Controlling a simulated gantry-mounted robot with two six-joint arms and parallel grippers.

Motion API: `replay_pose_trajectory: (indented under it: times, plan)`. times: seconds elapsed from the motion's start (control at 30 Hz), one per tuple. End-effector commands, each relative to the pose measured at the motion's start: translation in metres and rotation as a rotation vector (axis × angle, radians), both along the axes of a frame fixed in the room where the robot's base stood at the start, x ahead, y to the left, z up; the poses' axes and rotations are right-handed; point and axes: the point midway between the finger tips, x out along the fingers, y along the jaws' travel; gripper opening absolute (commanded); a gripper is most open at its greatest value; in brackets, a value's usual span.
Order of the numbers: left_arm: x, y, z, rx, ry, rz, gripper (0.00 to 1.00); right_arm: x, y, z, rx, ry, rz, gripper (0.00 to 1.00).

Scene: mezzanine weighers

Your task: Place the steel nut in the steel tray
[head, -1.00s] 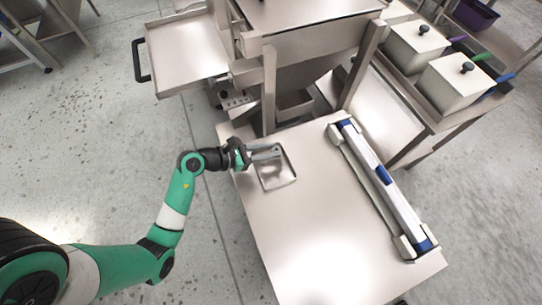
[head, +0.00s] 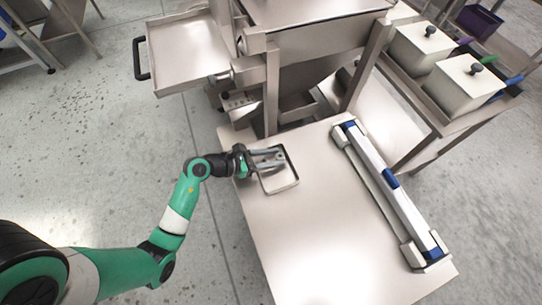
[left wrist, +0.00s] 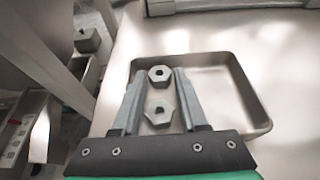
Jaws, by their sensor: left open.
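The steel tray (head: 293,183), shallow with a raised rim, lies near the far left corner of the steel table; its rim also shows in the left wrist view (left wrist: 262,122). My left gripper (head: 283,158) is open over the tray. In the left wrist view, two grey hexagonal nuts show between its spread fingers: one steel nut (left wrist: 160,74) near the fingertips and another nut (left wrist: 158,113) closer to the palm. Both appear within the tray's outline, with gaps to the fingers. In the head view the nuts are too small to make out. My right gripper is not in view.
A long white and blue bar-like device (head: 385,190) lies along the table's right side. A steel hopper machine (head: 320,60) stands behind the table. White lidded bins (head: 465,85) stand at the back right. The table's front middle is clear.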

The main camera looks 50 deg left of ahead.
Motion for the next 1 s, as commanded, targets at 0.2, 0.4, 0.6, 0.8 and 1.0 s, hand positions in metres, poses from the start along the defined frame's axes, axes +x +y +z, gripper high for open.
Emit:
replay_pose_trajectory:
  times: [0.2, 0.4, 0.6, 0.8, 1.0]
  plan:
    - [-0.001, 0.001, 0.005, 0.001, -0.001, 0.001, 0.42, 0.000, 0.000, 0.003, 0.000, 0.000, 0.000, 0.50]
    - [-0.035, 0.011, 0.022, -0.001, 0.001, 0.007, 0.42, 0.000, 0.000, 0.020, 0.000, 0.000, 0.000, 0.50]
    - [-0.079, 0.023, 0.041, -0.001, 0.000, 0.008, 0.42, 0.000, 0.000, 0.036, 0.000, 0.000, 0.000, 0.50]
    - [-0.104, 0.029, 0.049, 0.000, 0.000, 0.003, 0.42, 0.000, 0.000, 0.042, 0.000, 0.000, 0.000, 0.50]
    - [-0.107, 0.029, 0.049, 0.000, -0.001, 0.000, 0.42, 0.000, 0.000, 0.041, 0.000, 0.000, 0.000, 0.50]
